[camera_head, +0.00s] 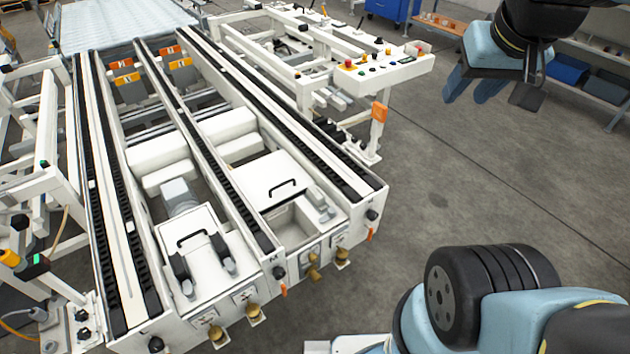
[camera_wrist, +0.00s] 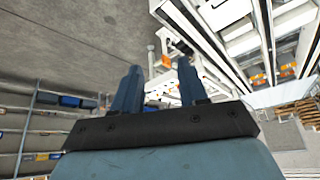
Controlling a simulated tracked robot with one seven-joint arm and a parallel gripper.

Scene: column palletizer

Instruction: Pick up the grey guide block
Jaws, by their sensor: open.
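My gripper (camera_head: 471,92) hangs at the upper right in the head view, in the air over the bare floor and right of the conveyor. In the wrist view my gripper (camera_wrist: 158,73) shows two blue fingers spread apart with nothing between them. No block in view is surely the grey guide block. A small grey boxy part (camera_head: 178,194) sits in the left bay of the conveyor in the head view, well away from my gripper. I cannot tell whether it is the guide block.
The white conveyor frame (camera_head: 262,238) with black chain tracks fills the left and middle. A control panel (camera_head: 385,62) with buttons stands behind it. Shelves with blue bins (camera_head: 568,68) stand at the far right. Grey floor (camera_head: 450,190) between the conveyor and my arm is clear.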

